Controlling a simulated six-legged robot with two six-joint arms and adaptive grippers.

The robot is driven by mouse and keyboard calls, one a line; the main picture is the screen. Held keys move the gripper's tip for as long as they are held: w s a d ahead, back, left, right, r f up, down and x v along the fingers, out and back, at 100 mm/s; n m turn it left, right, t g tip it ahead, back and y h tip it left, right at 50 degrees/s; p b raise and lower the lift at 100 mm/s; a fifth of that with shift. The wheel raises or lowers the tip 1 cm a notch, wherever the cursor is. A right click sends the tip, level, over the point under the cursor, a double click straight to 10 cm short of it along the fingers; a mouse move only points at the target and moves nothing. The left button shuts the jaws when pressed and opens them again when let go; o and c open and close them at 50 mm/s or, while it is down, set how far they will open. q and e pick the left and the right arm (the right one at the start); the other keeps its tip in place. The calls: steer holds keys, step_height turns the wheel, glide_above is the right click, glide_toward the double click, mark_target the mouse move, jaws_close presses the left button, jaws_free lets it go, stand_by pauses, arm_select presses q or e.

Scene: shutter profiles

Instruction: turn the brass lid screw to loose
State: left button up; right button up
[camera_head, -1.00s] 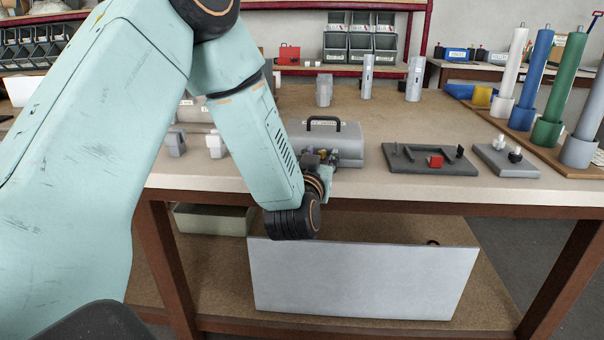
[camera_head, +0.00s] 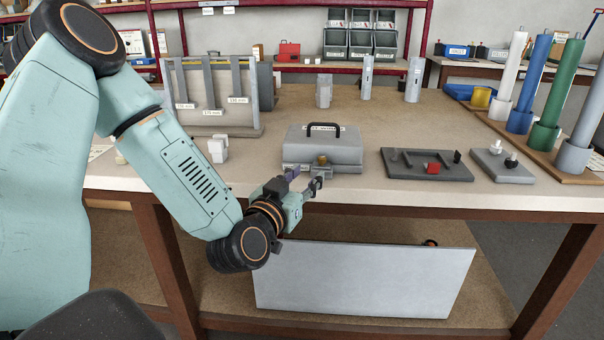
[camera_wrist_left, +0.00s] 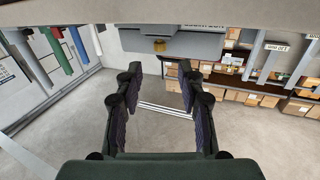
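The brass lid screw (camera_head: 322,159) is a small knob low on the front of a grey metal box (camera_head: 335,150) with a black top handle, on the bench. In the left wrist view the screw (camera_wrist_left: 160,45) shows at the top, beyond the fingertips and roughly centred between them. My left gripper (camera_head: 304,179) is in front of the box at the bench edge, apart from the screw. Its two dark fingers (camera_wrist_left: 160,72) are spread with nothing between them. The screw's turned position is too small to tell. My right gripper is in neither view.
A dark tray (camera_head: 430,170) with a red block and a grey plate (camera_head: 502,172) with small knobs lie right of the box. Small white blocks (camera_head: 218,149) and a rack of profiles (camera_head: 210,95) stand left. Coloured cylinders (camera_head: 555,100) stand far right.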

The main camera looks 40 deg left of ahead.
arm_select(q)
steer(key=shift+s+d, duration=0.1)
steer(key=shift+s, duration=0.25)
